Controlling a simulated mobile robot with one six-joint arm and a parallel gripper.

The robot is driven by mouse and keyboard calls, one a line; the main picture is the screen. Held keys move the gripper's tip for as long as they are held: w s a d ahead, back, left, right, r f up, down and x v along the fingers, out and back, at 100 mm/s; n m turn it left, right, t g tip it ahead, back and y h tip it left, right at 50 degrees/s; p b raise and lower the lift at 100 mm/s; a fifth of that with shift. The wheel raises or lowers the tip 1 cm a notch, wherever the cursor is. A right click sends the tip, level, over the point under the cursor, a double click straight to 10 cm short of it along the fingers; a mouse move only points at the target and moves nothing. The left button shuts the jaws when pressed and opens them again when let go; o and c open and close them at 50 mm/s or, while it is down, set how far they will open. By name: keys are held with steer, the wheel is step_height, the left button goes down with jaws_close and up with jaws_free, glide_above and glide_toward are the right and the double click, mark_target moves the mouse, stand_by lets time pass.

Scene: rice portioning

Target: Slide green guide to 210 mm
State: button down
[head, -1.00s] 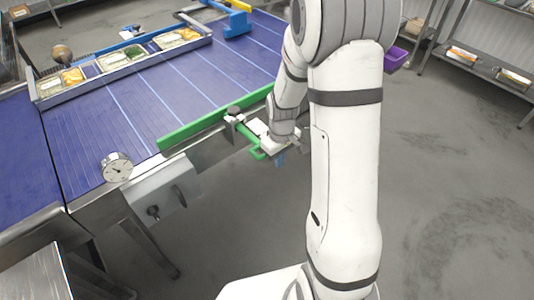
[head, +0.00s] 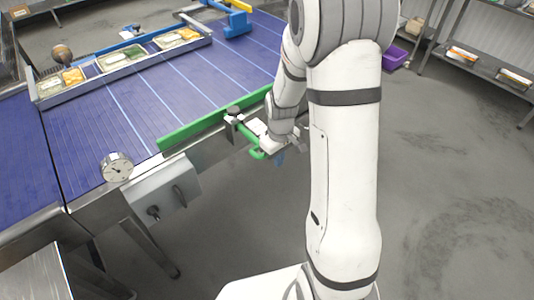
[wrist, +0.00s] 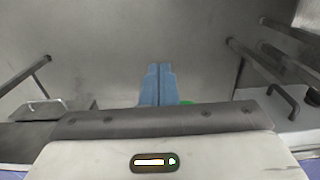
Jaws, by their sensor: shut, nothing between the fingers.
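The green guide (head: 196,130) is a long upright rail along the near edge of the blue conveyor belt in the head view. A dark knob (head: 233,110) sits on a bracket at the guide. A green handle (head: 257,153) sticks out from the bracket, over the near side of the frame. My gripper (wrist: 158,84) shows blue fingers that are shut with nothing between them. A bit of green (wrist: 188,103) shows just behind the fingers in the wrist view. In the head view the fingers are mostly hidden beside the handle, and I cannot tell whether they touch it.
The blue belt (head: 180,88) carries a tray rack (head: 47,100) with food trays at its far side. A purple bin (head: 394,57) and shelves (head: 490,68) stand at right. The floor nearby is clear.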

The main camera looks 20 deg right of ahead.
steer(key=shift+w+a, duration=0.35)
steer(key=shift+w, duration=0.4)
steer(key=shift+w+a, duration=0.4)
steer(key=shift+w, duration=0.3)
steer(key=shift+w+a, duration=0.35)
steer(key=shift+w, duration=0.4)
stand_by(2.1)
steer(key=shift+s+d, duration=0.1)
step_height(320, 180, up, 8)
steer(key=s+d+p, duration=0.1)
steer(key=s+p, duration=0.1)
steer(key=p, duration=0.2)
steer(key=shift+s+p, duration=0.3)
steer(key=shift+p, duration=0.05)
stand_by(0.5)
stand_by(0.3)
steer(key=s+a+r+m+t, duration=0.2)
steer(key=s+r+m, duration=0.3)
steer(key=s+r, duration=1.3)
steer(key=shift+s+t, duration=0.65)
steer(key=shift+t, duration=0.05)
